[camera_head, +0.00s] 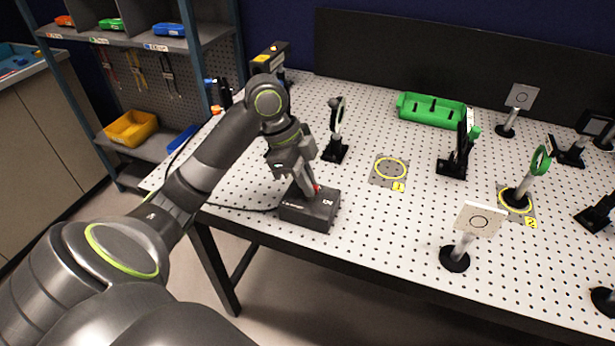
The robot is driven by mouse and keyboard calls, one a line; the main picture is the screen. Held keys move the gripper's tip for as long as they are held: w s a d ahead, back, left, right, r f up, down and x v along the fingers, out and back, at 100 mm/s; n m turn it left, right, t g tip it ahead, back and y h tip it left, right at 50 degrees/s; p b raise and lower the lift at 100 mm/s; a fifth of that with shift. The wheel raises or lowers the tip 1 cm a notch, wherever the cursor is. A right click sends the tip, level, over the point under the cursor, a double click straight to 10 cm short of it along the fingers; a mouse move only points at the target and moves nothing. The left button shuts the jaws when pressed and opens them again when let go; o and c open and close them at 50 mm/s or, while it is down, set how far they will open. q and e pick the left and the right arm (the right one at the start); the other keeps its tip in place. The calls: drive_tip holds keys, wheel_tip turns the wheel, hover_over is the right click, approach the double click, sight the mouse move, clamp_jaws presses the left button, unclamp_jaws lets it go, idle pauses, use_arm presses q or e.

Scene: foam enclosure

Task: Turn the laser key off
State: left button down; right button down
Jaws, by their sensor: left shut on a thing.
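The laser's control box (312,212) is a small dark box near the front left edge of the perforated white table. My left gripper (311,192) points down onto the top of this box and is shut on the laser key. The key itself is hidden by the fingers, so its angle cannot be told. A small red spot (318,187) shows beside the fingertips. My right gripper is not in view.
A black post mount (335,150) stands just behind the box. Yellow ring marker 1 (390,169) lies right of it. A square white card on a post (478,219) stands at the front right. A green tray (432,110) and several other mounts stand farther back and right. A cable (240,208) runs left from the box.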

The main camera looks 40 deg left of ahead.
use_arm(q)
drive_tip(key=n+t+y+p, duration=0.1)
drive_tip(key=n+p, duration=0.4)
drive_tip(key=p, duration=0.1)
drive_tip(key=n+t+y+p, duration=0.1)
drive_tip(key=n+y+p, duration=0.1)
drive_tip(key=n+p, duration=0.3)
drive_tip(key=n+t+y+p, duration=0.1)
drive_tip(key=n+p, duration=0.4)
drive_tip(key=p, duration=0.4)
drive_tip(key=shift+s+d+r+y, duration=0.25)
drive_tip(key=shift+d+r+y, duration=0.05)
drive_tip(key=shift+d, duration=0.05)
drive_tip(key=shift+f+n+y+p, duration=0.25)
drive_tip(key=shift+n+y+p, duration=0.15)
drive_tip(key=shift+n+p, duration=0.95)
drive_tip(key=c, duration=1.5)
unclamp_jaws()
drive_tip(key=shift+c, duration=0.2)
drive_tip(key=shift+w, duration=0.1)
